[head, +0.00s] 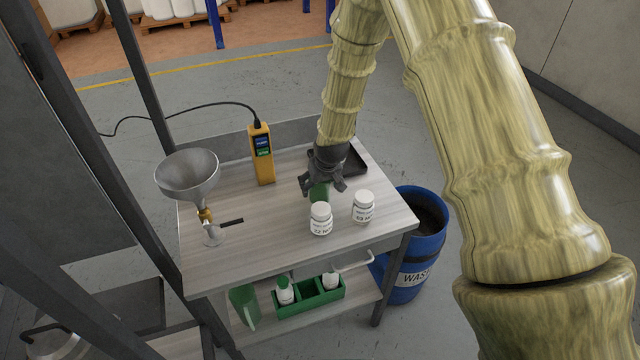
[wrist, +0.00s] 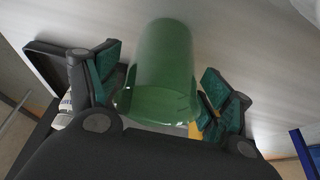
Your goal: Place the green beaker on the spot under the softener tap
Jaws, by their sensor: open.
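The green beaker (head: 319,193) stands on the cart top, mostly hidden under my gripper in the head view. My gripper (head: 322,186) is above and around it. In the wrist view the translucent green beaker (wrist: 163,70) lies between the two open fingers (wrist: 158,100) with their green pads. I cannot tell whether either pad touches it. The softener tap (head: 205,215) is a small brass valve under a grey funnel (head: 188,173) at the left of the cart. A pale round spot (head: 213,239) lies below the tap.
Two white labelled bottles (head: 320,219) (head: 363,207) stand just in front of the beaker. A yellow meter (head: 262,155) stands behind, and a dark tray (head: 352,163) lies behind right. A black strip (head: 231,222) lies near the spot. A blue waste drum (head: 418,240) stands right of the cart.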

